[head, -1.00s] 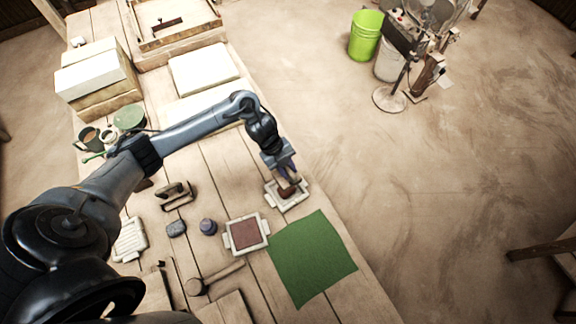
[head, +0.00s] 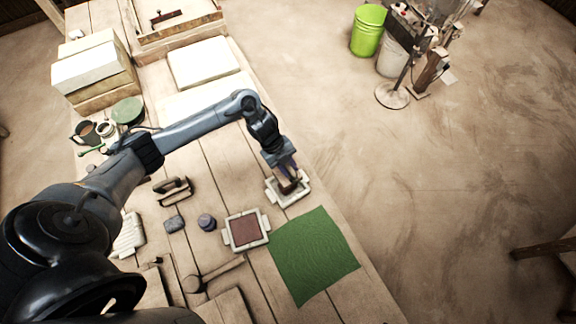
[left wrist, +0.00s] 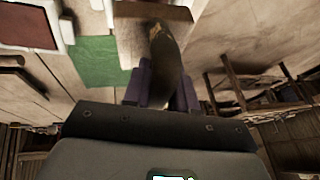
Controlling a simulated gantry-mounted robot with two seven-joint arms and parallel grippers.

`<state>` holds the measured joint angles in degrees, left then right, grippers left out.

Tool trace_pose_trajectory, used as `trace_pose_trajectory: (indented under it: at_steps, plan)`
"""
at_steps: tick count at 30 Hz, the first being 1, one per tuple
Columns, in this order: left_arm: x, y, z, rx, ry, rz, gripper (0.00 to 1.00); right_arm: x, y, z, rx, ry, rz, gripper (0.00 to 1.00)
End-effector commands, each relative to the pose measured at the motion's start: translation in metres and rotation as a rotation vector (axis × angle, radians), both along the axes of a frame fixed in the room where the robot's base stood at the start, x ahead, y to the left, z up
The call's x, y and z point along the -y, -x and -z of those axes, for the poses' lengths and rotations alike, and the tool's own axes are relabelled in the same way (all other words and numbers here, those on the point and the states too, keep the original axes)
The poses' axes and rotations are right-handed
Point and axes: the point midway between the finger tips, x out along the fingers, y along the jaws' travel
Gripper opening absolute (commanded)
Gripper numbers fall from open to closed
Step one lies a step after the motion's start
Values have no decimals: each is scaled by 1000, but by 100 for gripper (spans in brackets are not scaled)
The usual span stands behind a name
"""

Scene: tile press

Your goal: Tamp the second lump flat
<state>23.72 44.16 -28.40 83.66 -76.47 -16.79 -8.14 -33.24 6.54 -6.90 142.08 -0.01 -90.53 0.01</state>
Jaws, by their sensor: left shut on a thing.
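My left gripper (head: 288,180) is over the far white tile mold (head: 279,201) near the table's right edge. It is shut on a tamper with a dark handle (left wrist: 165,62) and a pale wooden block (left wrist: 135,32). In the head view the tamper is small and partly hidden by the fingers. It stands within the mold's outline; whether it presses on clay cannot be told. The second lump is hidden beneath it. A nearer white mold (head: 265,223) holds flat red-brown clay (head: 245,230). My right gripper is out of view.
A green cloth (head: 313,258) lies right of the nearer mold. A mallet (head: 193,285), a dark purple pot (head: 207,222), a grey lump (head: 174,223) and a wooden-handled tool (head: 174,190) lie to the left. White slabs (head: 203,63) are at the back.

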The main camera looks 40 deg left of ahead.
Motion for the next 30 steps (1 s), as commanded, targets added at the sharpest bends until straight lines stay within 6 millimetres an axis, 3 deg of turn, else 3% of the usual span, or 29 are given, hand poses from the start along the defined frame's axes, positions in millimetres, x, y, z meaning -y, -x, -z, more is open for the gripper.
trace_pose_trajectory:
  at_steps: [7, 15, 23, 30]
  plan:
    - [0, 0, 10, 1, 0, 0, 0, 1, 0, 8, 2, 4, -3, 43]
    - [0, 0, 67, 0, 0, 0, 0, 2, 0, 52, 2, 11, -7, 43]
    - [0, 0, 49, 0, -1, 0, 0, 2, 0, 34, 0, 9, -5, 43]
    - [0, 0, 11, 2, 0, 1, 0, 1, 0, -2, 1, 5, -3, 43]
